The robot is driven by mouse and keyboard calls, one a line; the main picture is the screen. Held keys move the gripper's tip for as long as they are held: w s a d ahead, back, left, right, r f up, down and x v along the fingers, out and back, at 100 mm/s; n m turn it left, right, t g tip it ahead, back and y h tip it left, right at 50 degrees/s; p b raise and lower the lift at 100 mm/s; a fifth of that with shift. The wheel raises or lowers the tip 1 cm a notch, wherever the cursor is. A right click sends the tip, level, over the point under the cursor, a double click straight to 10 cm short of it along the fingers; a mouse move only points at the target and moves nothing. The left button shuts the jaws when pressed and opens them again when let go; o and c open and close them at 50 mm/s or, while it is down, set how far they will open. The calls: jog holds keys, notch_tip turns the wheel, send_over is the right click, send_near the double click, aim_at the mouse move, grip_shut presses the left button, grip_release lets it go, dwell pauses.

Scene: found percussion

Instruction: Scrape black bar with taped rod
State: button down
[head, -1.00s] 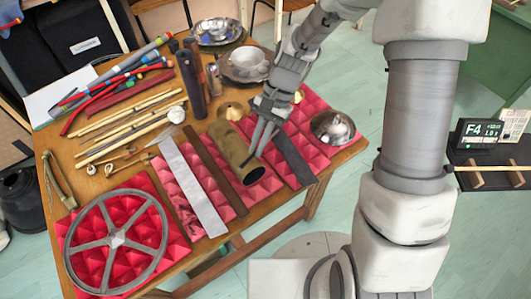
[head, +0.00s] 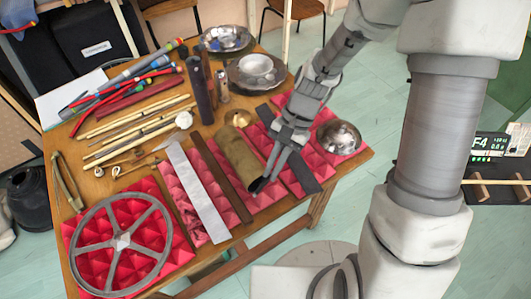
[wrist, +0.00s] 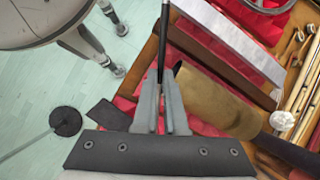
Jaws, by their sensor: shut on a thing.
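The black bar (head: 302,174) lies slantwise on red pyramid foam at the right of the table. My gripper crosses over its middle and hides part of it. A dark flat end, probably of this bar (wrist: 107,115), shows left of my fingers in the wrist view. My gripper (head: 268,172) is shut on a thin dark rod (wrist: 164,38), which runs out beyond the fingertips (wrist: 160,85). In the head view the fingers point down and left, with a dark tip near the mouth of the olive tube (head: 238,155). I cannot tell whether the rod touches anything.
Left of the tube lie a brown bar (head: 222,181) and a pale metal bar (head: 197,190). A metal dome (head: 338,138) sits to the right. A spoked wheel (head: 117,243) lies front left, with several sticks (head: 135,125) behind it. Bowls (head: 257,70) stand at the back.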

jog(key=shift+s+d, duration=0.25)
jog(key=shift+s, duration=0.3)
notch_tip(320, 180, up, 6)
jog(key=p, duration=0.5)
